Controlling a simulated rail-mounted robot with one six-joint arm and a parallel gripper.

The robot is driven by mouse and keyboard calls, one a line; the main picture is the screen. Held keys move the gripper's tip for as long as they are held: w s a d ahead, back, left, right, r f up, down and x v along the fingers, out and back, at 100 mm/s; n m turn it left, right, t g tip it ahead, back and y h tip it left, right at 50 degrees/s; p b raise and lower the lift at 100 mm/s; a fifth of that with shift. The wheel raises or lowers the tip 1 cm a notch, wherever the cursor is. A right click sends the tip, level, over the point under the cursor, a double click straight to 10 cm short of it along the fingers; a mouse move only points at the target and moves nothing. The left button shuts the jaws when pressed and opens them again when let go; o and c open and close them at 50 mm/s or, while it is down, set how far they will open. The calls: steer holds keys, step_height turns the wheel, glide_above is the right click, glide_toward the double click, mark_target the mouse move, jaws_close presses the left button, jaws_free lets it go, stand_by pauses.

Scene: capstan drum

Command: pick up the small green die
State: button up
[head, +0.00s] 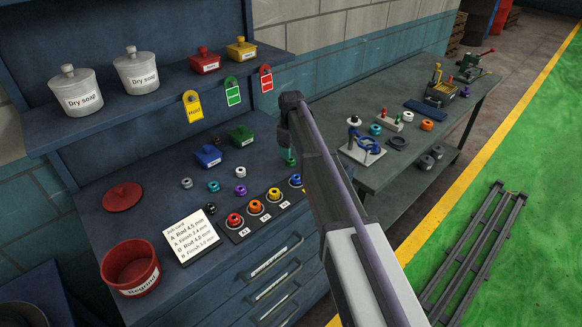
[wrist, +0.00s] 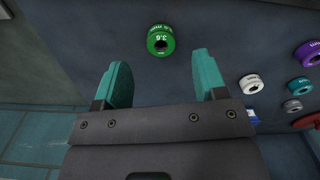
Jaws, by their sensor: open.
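The small green die (wrist: 160,40), a round ring with a dark centre hole and white "3.6" marking, lies on the dark blue bench top in the wrist view. My gripper (wrist: 161,62) has two teal fingers, spread apart with nothing between them. The die is just beyond the fingertips, roughly centred between them, and apart from both. In the head view my arm hides most of the gripper; a small green patch shows beside the arm, but I cannot tell whether it is the die or a finger.
A white die (wrist: 251,84) lies right of the right finger; purple (wrist: 307,53), teal (wrist: 299,85) and grey (wrist: 292,105) dies lie farther right. In the head view, a blue box (head: 208,156), a green box (head: 240,134) and a die rack (head: 262,213) stand nearby.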

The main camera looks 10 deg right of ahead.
mark_target(291, 160)
step_height(291, 160, down, 5)
steer(key=b, duration=0.4)
steer(key=shift+a+f, duration=0.1)
steer(key=shift+r, duration=0.25)
steer(key=shift+c, duration=0.2)
steer(key=c, duration=1)
